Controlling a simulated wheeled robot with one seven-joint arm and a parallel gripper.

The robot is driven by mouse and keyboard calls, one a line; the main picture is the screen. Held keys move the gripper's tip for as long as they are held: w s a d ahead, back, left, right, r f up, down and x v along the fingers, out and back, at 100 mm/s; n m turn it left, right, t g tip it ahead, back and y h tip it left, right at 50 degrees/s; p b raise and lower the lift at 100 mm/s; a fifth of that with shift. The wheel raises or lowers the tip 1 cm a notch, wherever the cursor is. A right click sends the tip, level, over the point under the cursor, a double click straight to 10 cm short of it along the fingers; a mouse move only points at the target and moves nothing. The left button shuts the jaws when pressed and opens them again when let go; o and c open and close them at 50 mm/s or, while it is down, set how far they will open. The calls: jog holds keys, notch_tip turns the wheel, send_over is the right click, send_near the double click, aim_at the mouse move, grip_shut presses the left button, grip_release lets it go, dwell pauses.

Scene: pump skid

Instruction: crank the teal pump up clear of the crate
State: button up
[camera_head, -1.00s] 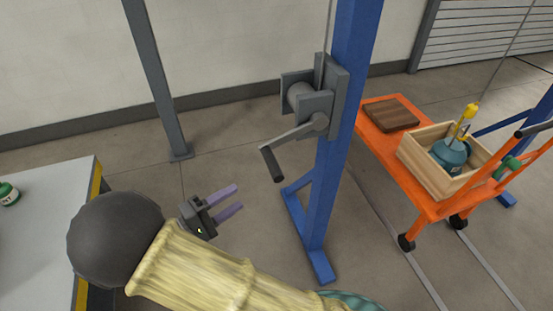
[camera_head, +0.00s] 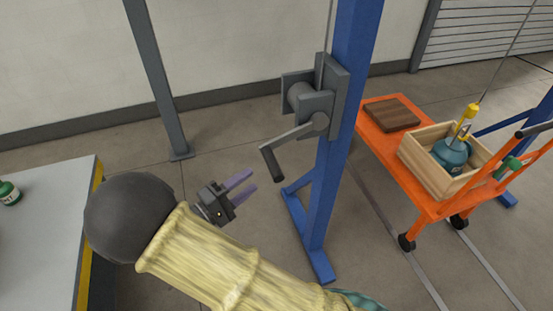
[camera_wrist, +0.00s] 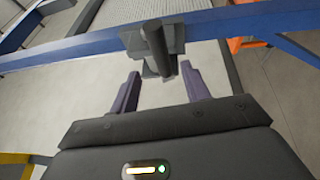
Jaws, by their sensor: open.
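The teal pump (camera_head: 452,154) sits inside the wooden crate (camera_head: 420,160), with a yellow hook block (camera_head: 467,117) above it on a thin cable. The grey winch (camera_head: 315,103) is mounted on the blue post (camera_head: 345,120). Its crank arm ends in a dark handle (camera_head: 272,164) that hangs down to the left. My gripper (camera_head: 246,181) is open and empty, below and left of the handle, apart from it. In the wrist view the crank handle (camera_wrist: 157,42) shows ahead, in the gap between the two purple fingers (camera_wrist: 159,88) but beyond their tips.
The crate and a brown wooden board (camera_head: 390,114) rest on an orange cart (camera_head: 425,203) at the right. A grey table (camera_head: 45,215) with a green-and-white container (camera_head: 9,193) stands at the left. A grey post (camera_head: 158,85) stands behind.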

jog(key=x, duration=1)
jog(key=shift+w+d+p, duration=0.15)
jog(key=shift+d+p, duration=0.15)
jog(key=shift+p, duration=0.1)
grip_shut()
